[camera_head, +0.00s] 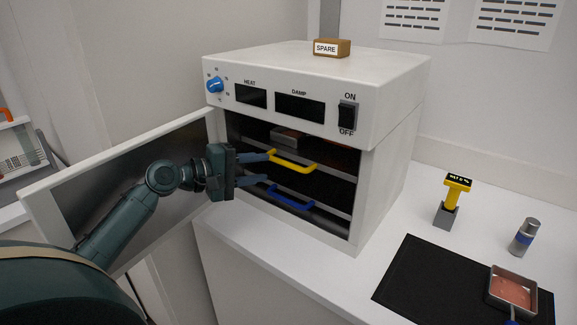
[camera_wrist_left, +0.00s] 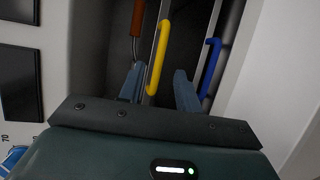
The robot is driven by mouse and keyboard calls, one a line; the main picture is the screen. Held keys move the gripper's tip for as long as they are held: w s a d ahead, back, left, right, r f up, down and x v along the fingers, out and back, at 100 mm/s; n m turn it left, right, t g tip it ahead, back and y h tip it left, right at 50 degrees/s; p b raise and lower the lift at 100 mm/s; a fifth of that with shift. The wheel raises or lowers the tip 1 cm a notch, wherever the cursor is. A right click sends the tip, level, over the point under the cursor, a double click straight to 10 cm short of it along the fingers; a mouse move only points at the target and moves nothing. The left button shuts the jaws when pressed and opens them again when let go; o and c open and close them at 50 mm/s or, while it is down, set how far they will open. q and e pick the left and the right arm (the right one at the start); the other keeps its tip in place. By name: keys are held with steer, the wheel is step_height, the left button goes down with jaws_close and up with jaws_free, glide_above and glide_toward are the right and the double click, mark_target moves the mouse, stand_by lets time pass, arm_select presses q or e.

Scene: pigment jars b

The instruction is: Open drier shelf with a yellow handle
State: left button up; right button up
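The white drier (camera_head: 388,150) stands on the counter with its door (camera_head: 120,190) swung open to the left. Inside, the upper shelf has a yellow handle (camera_head: 292,161) and the lower shelf has a blue handle (camera_head: 291,198). My left gripper (camera_head: 262,169) is open at the drier's mouth, its fingers pointing inward at the left end of the yellow handle. In the left wrist view, the yellow handle (camera_wrist_left: 159,57) lies between the two open fingers (camera_wrist_left: 158,85), with the blue handle (camera_wrist_left: 209,66) to the right. Contact cannot be told. My right gripper is not in view.
A wooden SPARE block (camera_head: 332,48) sits on the drier. A metal tray (camera_head: 287,138) is on the upper shelf. On the counter to the right are a yellow meter (camera_head: 457,190), a grey cylinder (camera_head: 524,238), and a black mat (camera_head: 420,275) with a pan of pink material (camera_head: 512,290).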

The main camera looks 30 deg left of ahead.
mark_target(286, 165)
arm_select(q)
steer(key=x, duration=0.8)
steer(key=shift+w+d+f, duration=0.1)
steer(key=shift+w, duration=0.05)
steer(key=shift+c, duration=0.3)
jaws_close()
